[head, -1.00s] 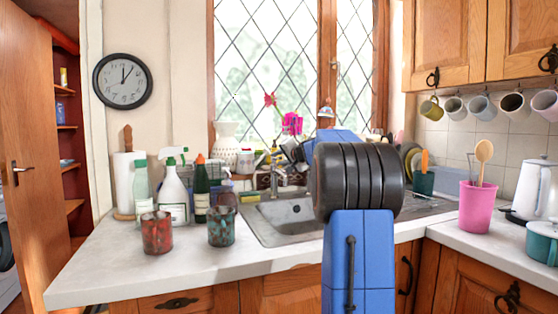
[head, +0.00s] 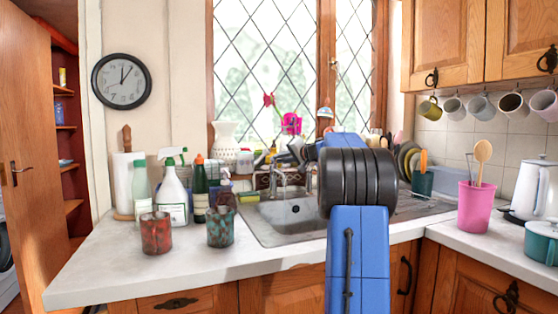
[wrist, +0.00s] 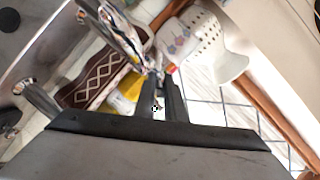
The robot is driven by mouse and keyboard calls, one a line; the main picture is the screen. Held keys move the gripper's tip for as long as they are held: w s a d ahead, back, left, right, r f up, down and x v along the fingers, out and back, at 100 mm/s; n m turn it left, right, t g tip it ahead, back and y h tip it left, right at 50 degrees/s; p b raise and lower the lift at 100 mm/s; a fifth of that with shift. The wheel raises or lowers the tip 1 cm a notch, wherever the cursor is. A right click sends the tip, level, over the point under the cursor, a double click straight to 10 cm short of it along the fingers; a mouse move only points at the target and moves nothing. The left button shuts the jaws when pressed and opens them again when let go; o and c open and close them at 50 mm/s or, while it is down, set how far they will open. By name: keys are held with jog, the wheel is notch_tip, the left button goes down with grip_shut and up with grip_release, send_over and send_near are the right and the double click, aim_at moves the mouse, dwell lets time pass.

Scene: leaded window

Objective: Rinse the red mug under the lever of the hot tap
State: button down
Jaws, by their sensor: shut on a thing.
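The red mug (head: 156,232), mottled red and dark, stands upright on the left worktop. The chrome tap (head: 281,178) rises behind the sink (head: 292,213); its chrome also shows in the wrist view (wrist: 122,32). My gripper (head: 297,152) is above the tap, partly hidden by my arm. In the wrist view my gripper's dark fingers (wrist: 160,80) are close together at the end of the chrome part, shut on what looks like the tap lever. The lever itself is mostly hidden between them. I see no running water.
A teal and brown mug (head: 221,227) stands right of the red one. Spray bottles (head: 173,195) and a dark green bottle (head: 200,190) stand behind them. A pink utensil pot (head: 475,207) is on the right worktop.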

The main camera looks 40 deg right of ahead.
jog(key=shift+d+n+y, duration=0.25)
jog(key=shift+n+y, duration=0.15)
jog(key=shift+y, duration=0.1)
jog(key=c, duration=1.8)
grip_release()
jog(key=v, duration=1.7)
jog(key=shift+s+d+r, duration=0.1)
jog(key=shift+s, duration=0.15)
jog(key=shift+s, duration=0.1)
